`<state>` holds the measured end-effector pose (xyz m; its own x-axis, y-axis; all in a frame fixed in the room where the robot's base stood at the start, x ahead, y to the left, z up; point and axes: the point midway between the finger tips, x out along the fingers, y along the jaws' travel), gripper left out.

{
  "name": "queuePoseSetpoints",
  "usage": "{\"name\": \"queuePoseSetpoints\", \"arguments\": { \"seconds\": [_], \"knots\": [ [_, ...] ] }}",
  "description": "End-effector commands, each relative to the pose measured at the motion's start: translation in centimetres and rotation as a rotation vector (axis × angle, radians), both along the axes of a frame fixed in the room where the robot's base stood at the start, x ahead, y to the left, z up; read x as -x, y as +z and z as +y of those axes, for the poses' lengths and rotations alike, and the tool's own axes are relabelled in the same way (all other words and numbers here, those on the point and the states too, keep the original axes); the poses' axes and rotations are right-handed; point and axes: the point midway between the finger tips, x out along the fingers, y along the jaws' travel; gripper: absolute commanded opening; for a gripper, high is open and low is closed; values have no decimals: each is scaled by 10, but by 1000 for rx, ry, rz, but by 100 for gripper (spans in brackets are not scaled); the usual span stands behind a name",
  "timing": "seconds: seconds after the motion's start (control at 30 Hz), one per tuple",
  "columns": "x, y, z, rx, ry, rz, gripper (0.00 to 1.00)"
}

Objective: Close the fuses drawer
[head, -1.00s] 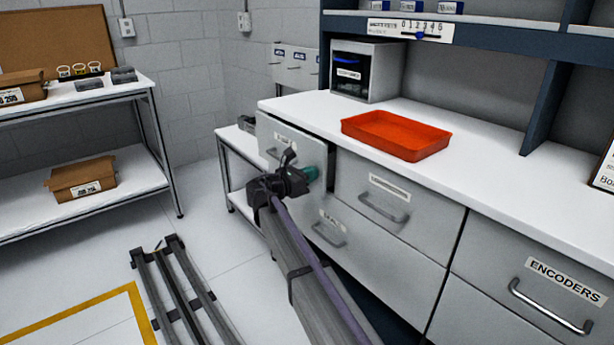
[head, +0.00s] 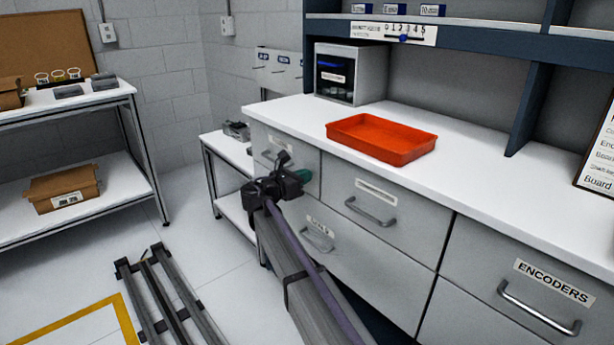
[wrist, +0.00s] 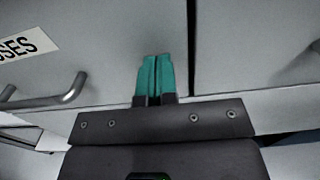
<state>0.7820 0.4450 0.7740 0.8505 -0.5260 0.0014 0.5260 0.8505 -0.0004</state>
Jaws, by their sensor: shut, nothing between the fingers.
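The fuses drawer (head: 296,148) is the grey upper drawer at the left end of the counter. Its front looks flush, or nearly so, with the neighbouring drawer in the head view. In the wrist view, the drawer front (wrist: 105,65) shows part of a label ending in "SES" and a metal handle (wrist: 50,97) to the left. My gripper (wrist: 153,75) is shut and empty, its teal fingertips together against or very near the drawer front, right of the handle and left of the dark seam. Contact is hard to judge. In the head view, my arm partly hides the drawer's lower part.
An orange tray (head: 383,138) sits on the white counter (head: 470,152) above the drawers. A drawer labelled ENCODERS (head: 530,290) is at the right. A low table (head: 229,150) stands left of the counter. Rails (head: 165,295) lie on the floor.

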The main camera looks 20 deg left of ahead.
Motion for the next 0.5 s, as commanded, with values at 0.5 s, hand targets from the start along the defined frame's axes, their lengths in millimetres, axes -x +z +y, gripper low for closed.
{"name": "queuePoseSetpoints", "arguments": {
  "seconds": [0.5],
  "knots": [
    [102, -1, 60, -2, -2, 1, 0]
  ]
}}
